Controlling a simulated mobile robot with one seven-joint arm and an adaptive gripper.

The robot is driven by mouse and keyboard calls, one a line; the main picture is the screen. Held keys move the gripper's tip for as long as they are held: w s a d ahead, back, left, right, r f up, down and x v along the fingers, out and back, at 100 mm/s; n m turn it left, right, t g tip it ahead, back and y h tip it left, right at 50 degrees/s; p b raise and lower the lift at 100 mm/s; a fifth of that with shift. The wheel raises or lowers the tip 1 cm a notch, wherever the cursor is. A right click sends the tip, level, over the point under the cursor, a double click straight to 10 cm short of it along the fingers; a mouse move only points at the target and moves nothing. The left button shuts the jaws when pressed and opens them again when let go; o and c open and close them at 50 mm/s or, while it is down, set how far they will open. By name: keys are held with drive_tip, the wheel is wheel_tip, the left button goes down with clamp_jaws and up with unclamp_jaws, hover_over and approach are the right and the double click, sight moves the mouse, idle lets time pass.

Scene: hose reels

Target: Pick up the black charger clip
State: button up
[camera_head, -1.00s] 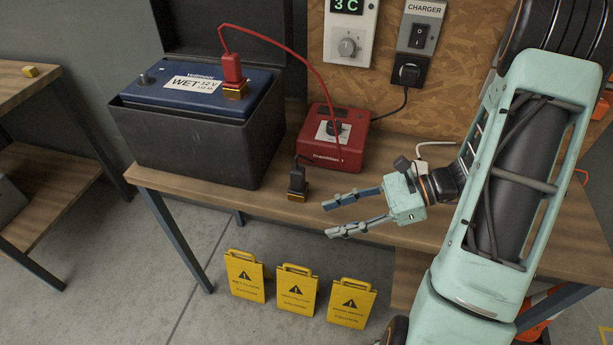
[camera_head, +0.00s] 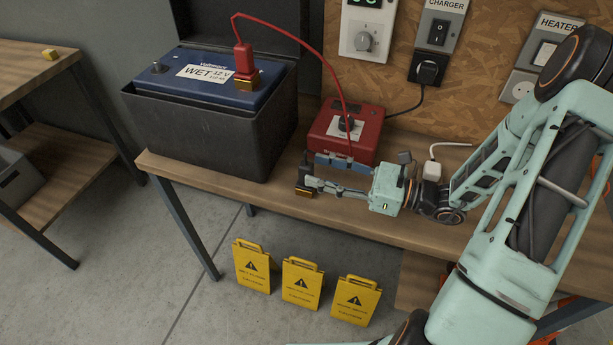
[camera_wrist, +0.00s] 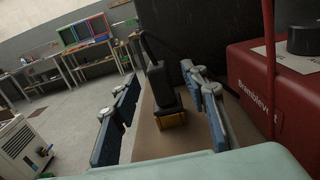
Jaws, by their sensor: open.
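The black charger clip (camera_head: 303,176) stands on the wooden bench in front of the red charger (camera_head: 345,130), with its brass-coloured jaw end down. My gripper (camera_head: 313,172) is open and reaches leftward low over the bench, its fingertips at the clip. In the head view the near finger partly covers the clip. In the wrist view the clip (camera_wrist: 165,95) stands between the two spread fingers, with visible gaps on both sides. Its cable rises from the top. The red clip (camera_head: 244,65) sits on the blue battery (camera_head: 200,82).
The black battery box (camera_head: 215,135) stands close to the left of the clip. The red charger is close beside my far finger. A white plug (camera_head: 432,171) lies behind my wrist. Several yellow signs (camera_head: 302,283) stand on the floor.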

sight(313, 169)
drive_tip(key=shift+x, duration=1.95)
clamp_jaws()
